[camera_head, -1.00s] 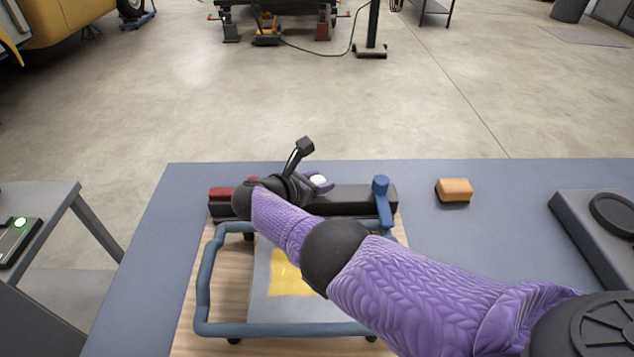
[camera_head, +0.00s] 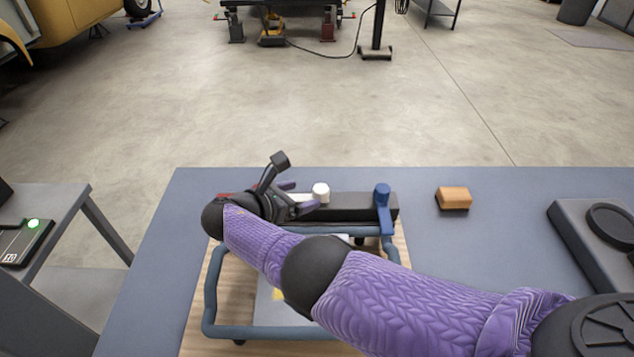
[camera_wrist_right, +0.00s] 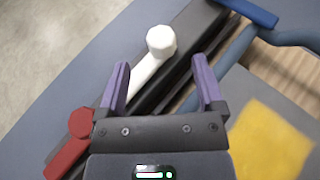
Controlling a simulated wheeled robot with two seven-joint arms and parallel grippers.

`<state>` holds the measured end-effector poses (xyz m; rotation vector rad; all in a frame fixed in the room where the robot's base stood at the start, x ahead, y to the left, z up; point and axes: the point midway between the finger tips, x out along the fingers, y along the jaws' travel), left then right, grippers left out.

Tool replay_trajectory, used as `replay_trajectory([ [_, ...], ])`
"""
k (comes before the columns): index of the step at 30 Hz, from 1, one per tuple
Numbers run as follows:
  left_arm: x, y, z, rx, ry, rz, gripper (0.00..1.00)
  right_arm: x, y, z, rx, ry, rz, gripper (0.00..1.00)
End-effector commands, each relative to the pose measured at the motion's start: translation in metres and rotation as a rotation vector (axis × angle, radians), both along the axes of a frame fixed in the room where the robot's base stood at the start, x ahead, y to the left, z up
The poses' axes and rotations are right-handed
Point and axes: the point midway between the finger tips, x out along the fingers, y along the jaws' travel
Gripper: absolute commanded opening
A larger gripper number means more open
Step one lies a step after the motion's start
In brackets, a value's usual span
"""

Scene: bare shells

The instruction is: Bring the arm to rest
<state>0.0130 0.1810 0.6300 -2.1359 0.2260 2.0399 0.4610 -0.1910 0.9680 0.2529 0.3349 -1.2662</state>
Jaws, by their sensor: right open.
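My right arm reaches in from the lower right of the head view across the table. My right gripper (camera_head: 304,198) is open at the dark bar (camera_head: 350,205), near the lever with a white knob (camera_head: 320,192). In the right wrist view the white lever (camera_wrist_right: 160,42) shows ahead of the open fingers (camera_wrist_right: 163,82), with nothing gripped. A red lever (camera_wrist_right: 72,145) lies left of the gripper there. A blue lever (camera_head: 383,200) stands at the bar's right end. My left gripper is not in view.
A blue tubular frame (camera_head: 210,290) lies over a wooden board (camera_head: 232,300) and a grey panel with a yellow patch (camera_wrist_right: 268,140). An orange block (camera_head: 453,198) and a grey unit with a black ring (camera_head: 590,235) stand right. A side table (camera_head: 60,200) stands left.

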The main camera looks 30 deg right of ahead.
Motion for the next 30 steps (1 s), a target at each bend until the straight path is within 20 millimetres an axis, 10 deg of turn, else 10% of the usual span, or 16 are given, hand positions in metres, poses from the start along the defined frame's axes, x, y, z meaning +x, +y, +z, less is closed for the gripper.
replay_trajectory([
  [20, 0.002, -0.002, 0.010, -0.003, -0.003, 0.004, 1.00, -0.009, 0.028, 0.014, 0.000, 0.000, -0.001, 0.87],
  [30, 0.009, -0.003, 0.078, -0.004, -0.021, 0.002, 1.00, -0.008, 0.028, 0.090, 0.000, -0.017, -0.001, 0.87],
])
